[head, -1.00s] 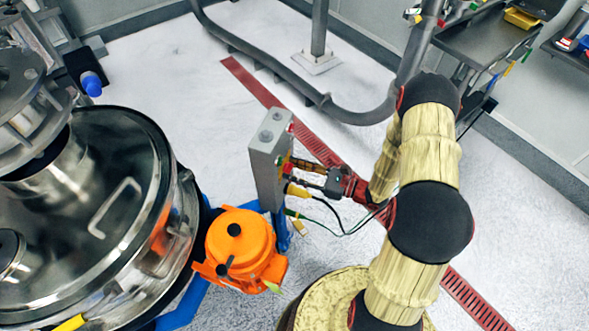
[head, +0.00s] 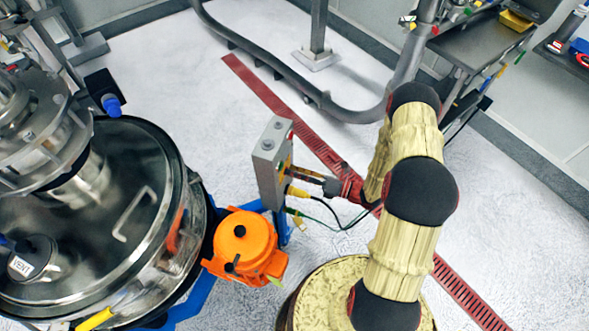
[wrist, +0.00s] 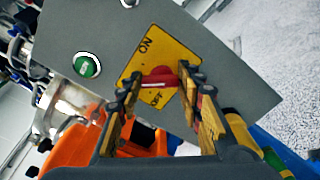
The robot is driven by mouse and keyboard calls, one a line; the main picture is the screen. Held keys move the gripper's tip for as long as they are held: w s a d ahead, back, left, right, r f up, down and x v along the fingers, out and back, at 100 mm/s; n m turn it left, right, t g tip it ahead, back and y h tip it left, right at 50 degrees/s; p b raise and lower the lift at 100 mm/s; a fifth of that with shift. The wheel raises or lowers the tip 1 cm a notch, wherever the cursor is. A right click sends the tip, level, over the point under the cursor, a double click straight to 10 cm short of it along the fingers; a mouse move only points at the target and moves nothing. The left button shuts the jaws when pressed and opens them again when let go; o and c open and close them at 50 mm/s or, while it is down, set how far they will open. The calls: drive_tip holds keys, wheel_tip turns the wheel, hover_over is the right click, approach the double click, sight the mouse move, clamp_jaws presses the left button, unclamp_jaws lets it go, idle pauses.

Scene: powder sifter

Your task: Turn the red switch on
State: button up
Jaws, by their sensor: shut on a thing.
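The red switch (wrist: 159,77) is a knob on a yellow plate (wrist: 150,55) marked ON and OFF, on the face of a grey control box (wrist: 225,70). In the wrist view, my gripper (wrist: 161,79) has one finger on each side of the knob and is shut on it. A white mark shows at the knob's left end, nearer the OFF label than the ON label. In the head view, the box (head: 268,165) stands upright and my gripper (head: 328,186) meets its right side. The switch is hidden there.
A green button (wrist: 87,66) sits on the box face beside the yellow plate. An orange motor (head: 242,246) and a large steel sifter (head: 120,215) stand left of the box. Cables (head: 330,217) hang below my gripper.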

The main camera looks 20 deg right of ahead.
drive_tip(key=shift+w+d+m+p, duration=0.1)
drive_tip(key=shift+m+p, duration=0.7)
drive_tip(key=shift+m, duration=1)
drive_tip(key=shift+w+m+p, duration=0.1)
drive_tip(key=shift+m+p, duration=0.7)
drive_tip(key=shift+m, duration=1)
drive_tip(key=shift+f, duration=0.1)
drive_tip(key=o, duration=1.2)
drive_tip(key=shift+c, duration=0.2)
drive_tip(key=shift+s+d, duration=0.1)
drive_tip(key=shift+s, duration=0.05)
drive_tip(key=v, duration=1.1)
drive_tip(key=shift+s+d, duration=0.25)
drive_tip(key=shift+d, duration=0.05)
